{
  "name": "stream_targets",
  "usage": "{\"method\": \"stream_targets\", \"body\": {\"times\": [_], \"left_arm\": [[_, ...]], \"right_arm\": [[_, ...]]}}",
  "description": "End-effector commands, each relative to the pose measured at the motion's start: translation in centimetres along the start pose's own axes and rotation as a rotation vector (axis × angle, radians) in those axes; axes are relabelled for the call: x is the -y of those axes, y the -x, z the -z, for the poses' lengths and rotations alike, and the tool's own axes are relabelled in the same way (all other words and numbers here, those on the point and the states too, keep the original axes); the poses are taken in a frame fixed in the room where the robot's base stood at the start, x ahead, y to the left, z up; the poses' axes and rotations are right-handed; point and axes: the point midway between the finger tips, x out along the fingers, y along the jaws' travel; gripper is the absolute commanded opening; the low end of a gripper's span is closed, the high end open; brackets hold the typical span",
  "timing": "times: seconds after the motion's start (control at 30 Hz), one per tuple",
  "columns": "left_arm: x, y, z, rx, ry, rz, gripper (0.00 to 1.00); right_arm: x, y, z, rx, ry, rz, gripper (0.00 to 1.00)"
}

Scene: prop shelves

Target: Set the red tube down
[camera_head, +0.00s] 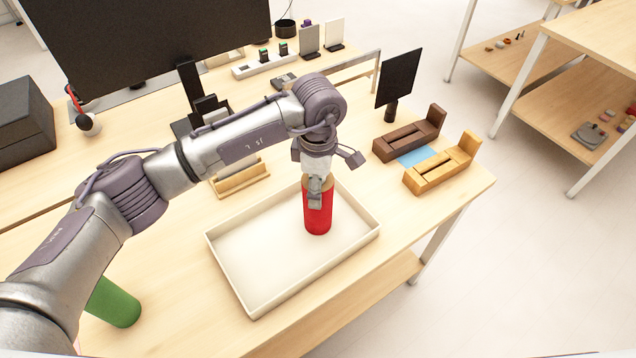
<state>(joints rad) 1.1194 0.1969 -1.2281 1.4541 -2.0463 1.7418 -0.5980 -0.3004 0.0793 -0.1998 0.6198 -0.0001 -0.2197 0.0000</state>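The red tube (318,218) is upright over the right part of a shallow cream tray (240,277). Its lower end is inside the tray's outline; I cannot tell whether it touches the tray floor. My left gripper (316,196) points down at the tube's upper end, with a finger in front of it, and looks shut on it. The far finger is hidden. My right gripper is not in view.
A green tube (115,303) lies at the lower left, partly behind my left arm. A dark brown wooden holder (408,139) and a yellow wooden holder (441,165) stand right of the tray. A wooden stand (241,180) is behind it. The rest of the tray is empty.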

Motion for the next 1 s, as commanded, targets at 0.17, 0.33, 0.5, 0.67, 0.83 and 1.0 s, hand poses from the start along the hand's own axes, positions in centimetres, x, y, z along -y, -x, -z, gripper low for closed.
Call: {"method": "stream_targets", "body": {"times": [0.17, 0.33, 0.5, 0.67, 0.83, 1.0], "left_arm": [[0.0, -0.1, 0.0, 0.0, 0.0, 0.0, 0.92], [0.0, -0.1, 0.0, 0.0, 0.001, 0.0, 0.92], [0.0, 0.1, 0.0, 0.0, 0.001, 0.0, 0.92], [-0.1, 1.3, 0.0, 0.001, 0.0, -0.005, 0.92], [-0.2, 4.8, 0.0, 0.001, 0.0, -0.007, 0.92], [-0.1, 8.4, 0.0, 0.0, 0.0, -0.005, 0.92]], "right_arm": [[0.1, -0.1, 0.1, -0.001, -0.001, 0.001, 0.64], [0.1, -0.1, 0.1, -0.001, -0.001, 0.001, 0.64], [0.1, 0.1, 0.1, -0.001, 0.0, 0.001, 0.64], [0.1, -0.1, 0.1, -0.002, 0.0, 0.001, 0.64], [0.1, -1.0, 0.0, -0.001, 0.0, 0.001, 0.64], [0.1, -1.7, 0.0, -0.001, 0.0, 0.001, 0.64]]}}
